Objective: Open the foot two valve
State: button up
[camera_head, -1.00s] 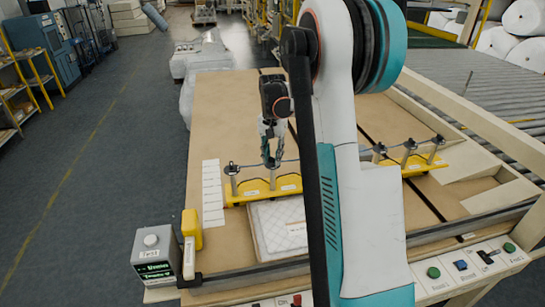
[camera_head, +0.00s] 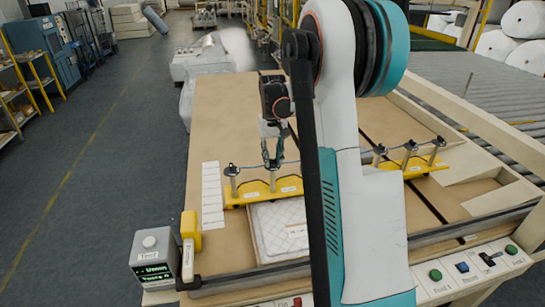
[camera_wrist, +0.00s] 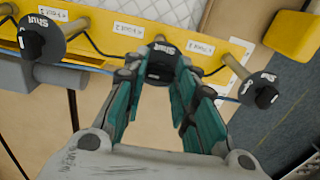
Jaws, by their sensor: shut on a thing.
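The valves are dark round knobs on metal posts along a yellow bar (camera_head: 259,192), each with a small label. In the wrist view the yellow bar (camera_wrist: 100,27) crosses the top, its labels upside down and hard to read. My gripper (camera_head: 272,163) points down over the middle post of the left bar. In the wrist view my gripper (camera_wrist: 161,78) has its teal-padded fingers closed around the middle valve knob (camera_wrist: 161,58). Its lower part is hidden. Another valve knob (camera_wrist: 40,40) stands to the left and another (camera_wrist: 263,91) to the right, both untouched.
A blue cable runs between the posts. A white quilted sample (camera_head: 278,230) lies in front of the bar. A second yellow bar (camera_head: 412,166) with posts is at right. A grey box with a screen (camera_head: 155,258) and a yellow case (camera_head: 190,229) stand at the front left.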

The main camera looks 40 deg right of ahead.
aim_at(272, 159)
dwell(0.3)
jog(key=o, duration=1.1)
jog(key=shift+c, duration=0.2)
jog(key=shift+r, duration=0.1)
notch_tip(272, 159, up, 12)
jog(key=shift+a, duration=0.1)
